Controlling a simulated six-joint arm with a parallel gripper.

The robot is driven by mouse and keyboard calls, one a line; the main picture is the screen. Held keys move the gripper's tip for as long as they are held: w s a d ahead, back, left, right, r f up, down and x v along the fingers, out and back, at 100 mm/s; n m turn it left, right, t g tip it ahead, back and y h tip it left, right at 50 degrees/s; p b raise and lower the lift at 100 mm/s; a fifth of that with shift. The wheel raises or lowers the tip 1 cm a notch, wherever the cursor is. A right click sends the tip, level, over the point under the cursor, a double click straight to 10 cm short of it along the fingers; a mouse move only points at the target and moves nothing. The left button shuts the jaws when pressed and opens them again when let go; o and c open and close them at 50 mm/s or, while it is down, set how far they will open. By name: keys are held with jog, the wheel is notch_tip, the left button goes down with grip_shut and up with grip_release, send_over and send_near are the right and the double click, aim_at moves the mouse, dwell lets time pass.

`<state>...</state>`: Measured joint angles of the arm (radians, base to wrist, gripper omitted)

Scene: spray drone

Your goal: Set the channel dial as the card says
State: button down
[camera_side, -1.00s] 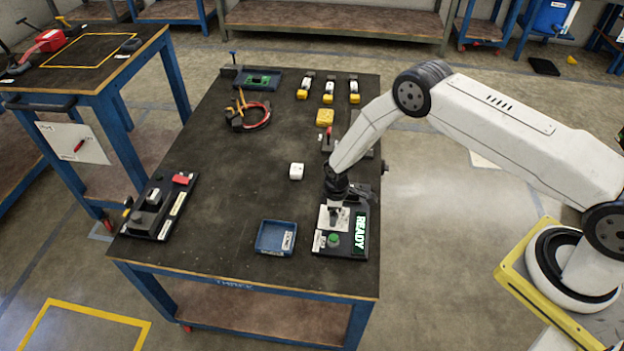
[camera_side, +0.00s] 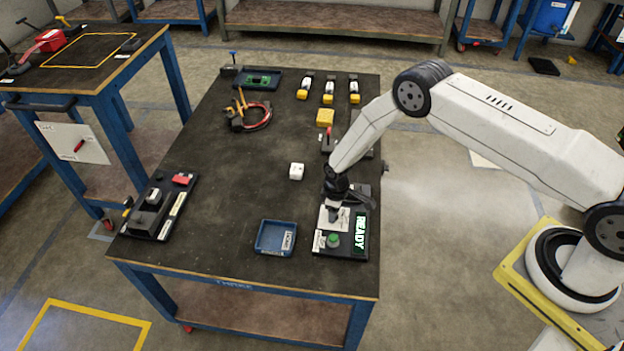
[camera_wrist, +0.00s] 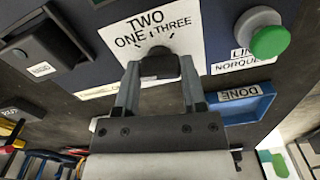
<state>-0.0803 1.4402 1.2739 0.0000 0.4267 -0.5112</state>
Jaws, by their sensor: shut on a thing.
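The channel dial (camera_wrist: 158,64) is a dark knob on a white plate (camera_wrist: 125,42) marked ONE, TWO and THREE, on a dark panel. My gripper (camera_wrist: 158,78) is shut on the dial, one finger on each side. In the side view my gripper (camera_side: 336,208) points down over the white plate (camera_side: 328,220) and hides the dial. Which number the dial points at I cannot tell. A green button (camera_wrist: 269,41) sits on the same panel; it also shows in the side view (camera_side: 333,240). A lit green READY sign (camera_side: 361,232) is beside it. I see no readable instruction card.
A blue tray (camera_side: 262,246) labelled DONE stands left of the panel. A white block (camera_side: 296,171) lies behind it. A dark fixture (camera_side: 160,208) is at the table's left edge. Pliers and a red cable loop (camera_side: 258,115) lie farther back. The table's middle is mostly clear.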

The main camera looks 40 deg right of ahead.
jog(key=m, duration=0.6)
jog(key=shift+m, duration=0.4)
jog(key=shift+c, duration=0.8)
grip_release()
jog(key=shift+r, duration=0.1)
jog(key=shift+r, duration=3.85)
jog(key=shift+r, duration=0.1)
